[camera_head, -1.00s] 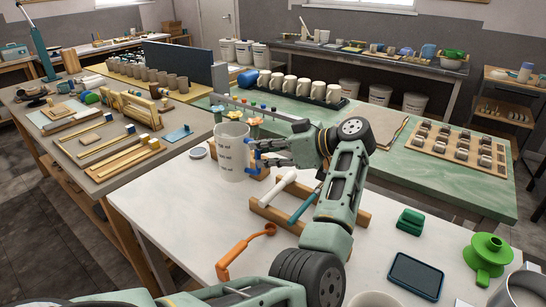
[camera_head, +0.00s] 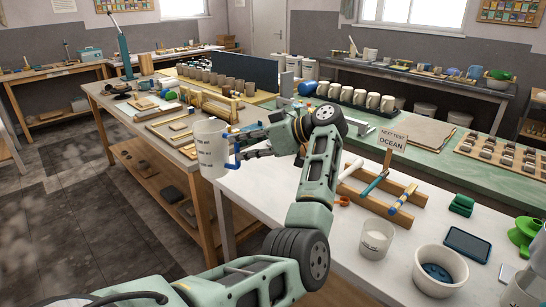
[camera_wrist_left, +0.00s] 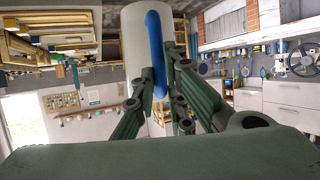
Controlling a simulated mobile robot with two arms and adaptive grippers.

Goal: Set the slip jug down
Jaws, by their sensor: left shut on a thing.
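The slip jug (camera_head: 210,150) is a white, upright cylinder with dark lettering and a blue handle. In the head view it hangs by the left end of the white table, in front of the brown bench; I cannot tell its exact height or whether tabletop lies under it. My left gripper (camera_head: 244,146) is to its right, shut on the blue handle. In the left wrist view the fingers (camera_wrist_left: 166,84) close around the handle (camera_wrist_left: 157,50), with the white jug body (camera_wrist_left: 132,40) behind. My right gripper is not in view.
The white table (camera_head: 300,240) holds a wooden rack (camera_head: 400,218), a "Next test: Ocean" sign (camera_head: 391,143), a cup (camera_head: 376,238), a white bowl (camera_head: 440,270) and a dark blue tray (camera_head: 467,244). The green table (camera_head: 400,150) behind bears mugs. Floor (camera_head: 80,200) shows at left.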

